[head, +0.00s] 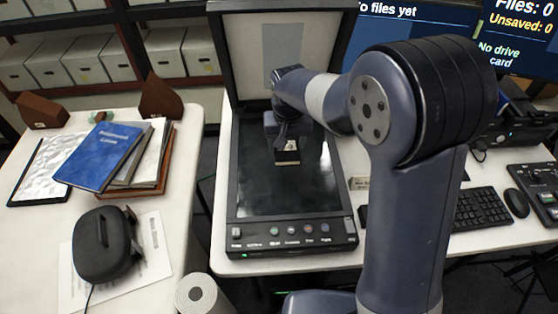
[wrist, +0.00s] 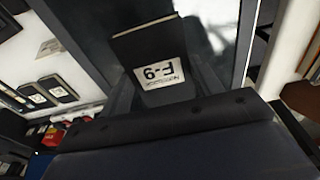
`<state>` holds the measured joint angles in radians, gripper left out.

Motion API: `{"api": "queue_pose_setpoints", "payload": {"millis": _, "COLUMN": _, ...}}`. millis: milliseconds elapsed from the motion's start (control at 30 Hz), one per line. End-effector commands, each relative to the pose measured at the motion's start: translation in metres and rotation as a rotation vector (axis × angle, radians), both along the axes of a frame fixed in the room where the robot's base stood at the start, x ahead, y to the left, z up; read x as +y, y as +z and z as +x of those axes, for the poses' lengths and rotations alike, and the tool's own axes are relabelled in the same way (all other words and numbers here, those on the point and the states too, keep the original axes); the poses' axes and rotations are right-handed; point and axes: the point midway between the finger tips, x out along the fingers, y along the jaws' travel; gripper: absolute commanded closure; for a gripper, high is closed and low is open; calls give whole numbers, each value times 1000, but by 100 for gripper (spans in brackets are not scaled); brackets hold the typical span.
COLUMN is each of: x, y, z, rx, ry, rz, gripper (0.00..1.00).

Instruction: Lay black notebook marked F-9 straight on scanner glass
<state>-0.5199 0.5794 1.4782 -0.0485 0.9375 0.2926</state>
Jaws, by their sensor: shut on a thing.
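The black notebook with the white F-9 label (wrist: 150,45) is between the fingers of my gripper (wrist: 165,92) in the wrist view. My gripper is shut on the notebook. The notebook is over the upper middle of the glass; whether it touches the glass I cannot tell. The scanner (head: 235,222) has its lid (head: 240,55) raised. The rest of the glass in front is bare.
A blue book (head: 98,155) lies on a pile on the left table, near a black case (head: 104,243). A keyboard (head: 483,207) and mouse (head: 516,202) lie right of the scanner. In the wrist view, several labelled dark notebooks (wrist: 58,88) lie on a white surface.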

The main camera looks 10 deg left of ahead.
Motion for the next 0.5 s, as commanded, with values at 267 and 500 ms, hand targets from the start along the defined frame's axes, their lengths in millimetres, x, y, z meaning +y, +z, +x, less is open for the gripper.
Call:
{"api": "queue_pose_setpoints", "payload": {"millis": 267, "x": 0, "y": -49, "z": -1, "rx": 4, "ry": 2, "rz": -3, "gripper": 63}}
{"api": "queue_pose_setpoints", "payload": {"millis": 500, "x": -1, "y": -70, "z": -1, "rx": 4, "ry": 1, "rz": -3, "gripper": 63}}
